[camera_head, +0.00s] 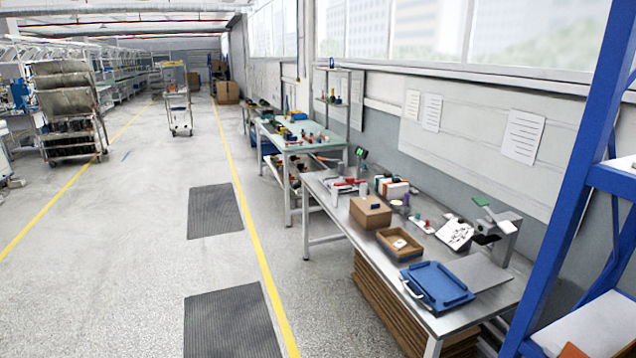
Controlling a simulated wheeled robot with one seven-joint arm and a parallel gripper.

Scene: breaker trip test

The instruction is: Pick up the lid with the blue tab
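I cannot make out a lid with a blue tab for certain at this distance. A flat blue tray-like piece (437,285) with a pale handle at its left side lies on the near end of the steel workbench (335,222). Behind it is a shallow brown open tray (385,236) with a small whitish item (400,244) in it; what that item is, I cannot tell. My gripper is not recognisable in this view.
A cardboard box (370,212) and a grey stand (500,222) are on the bench. Flat brown stacks (385,305) fill the space below. A blue rack post (572,190) stands close at right. Floor mats (232,322) lie on the open floor at left.

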